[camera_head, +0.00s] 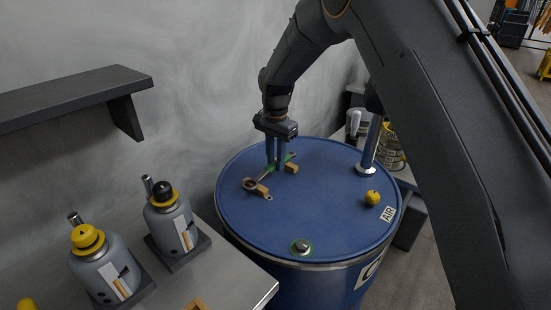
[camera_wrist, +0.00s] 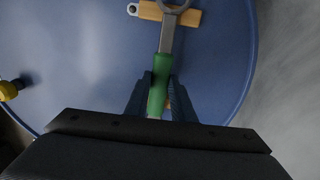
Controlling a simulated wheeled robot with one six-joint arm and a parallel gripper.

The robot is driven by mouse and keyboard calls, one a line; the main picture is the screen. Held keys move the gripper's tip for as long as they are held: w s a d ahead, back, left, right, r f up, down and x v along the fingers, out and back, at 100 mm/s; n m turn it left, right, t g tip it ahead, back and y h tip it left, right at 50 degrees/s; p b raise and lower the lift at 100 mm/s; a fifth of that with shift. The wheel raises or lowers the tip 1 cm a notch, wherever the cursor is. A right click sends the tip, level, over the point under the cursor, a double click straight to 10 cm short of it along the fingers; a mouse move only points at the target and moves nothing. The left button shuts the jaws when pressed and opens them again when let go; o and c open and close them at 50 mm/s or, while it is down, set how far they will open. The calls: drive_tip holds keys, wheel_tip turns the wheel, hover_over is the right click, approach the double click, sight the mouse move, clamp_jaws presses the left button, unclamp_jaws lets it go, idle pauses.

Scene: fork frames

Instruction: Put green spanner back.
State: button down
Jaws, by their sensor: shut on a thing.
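The green spanner (camera_head: 270,169) lies at the left back of the blue drum's lid (camera_head: 310,215). It has a green handle and a dark metal ring end. My gripper (camera_head: 276,168) points down and is shut on the green handle, which also shows between the fingers in the wrist view (camera_wrist: 158,95). The ring end rests at or just above a wooden block (camera_head: 259,187); I cannot tell if they touch. A second wooden block (camera_head: 291,168) is by the handle end, partly hidden by the fingers in the wrist view.
Two grey bottles (camera_head: 172,220) stand on the bench at left. A dark shelf (camera_head: 75,98) juts from the wall. The lid's middle is clear.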

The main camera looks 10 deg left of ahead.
sight(275, 162)
drive_tip(key=shift+f, duration=0.1)
drive_tip(key=c, duration=1.5)
unclamp_jaws()
drive_tip(key=shift+f, duration=0.1)
drive_tip(key=shift+b, duration=0.3)
wheel_tip(275, 162, up, 8)
drive_tip(key=b, duration=0.2)
drive_tip(key=shift+s+f+b, duration=0.1)
drive_tip(key=shift+b, duration=0.2)
drive_tip(key=s+d+f+n, duration=0.1)
drive_tip(key=s+d, duration=0.5)
drive_tip(key=d, duration=0.3)
drive_tip(key=s+d+f+n, duration=0.2)
drive_tip(key=s+d, duration=0.5)
drive_tip(key=d, duration=0.2)
drive_tip(key=s+d+f+n, duration=0.1)
drive_tip(key=s+d, duration=0.5)
drive_tip(key=d, duration=0.3)
drive_tip(key=shift+s+d+f+n+t, duration=0.2)
drive_tip(key=shift+s+d+n+t, duration=0.1)
drive_tip(key=shift+d+n, duration=0.1)
drive_tip(key=shift+n, duration=0.7)
drive_tip(key=s+d, duration=0.1)
drive_tip(key=s, duration=0.2)
drive_tip(key=s+d+f, duration=0.1)
drive_tip(key=s, duration=0.2)
drive_tip(key=s+d+f, duration=0.1)
drive_tip(key=s+d, duration=0.1)
drive_tip(key=s, duration=0.1)
drive_tip(key=shift+f, duration=0.1)
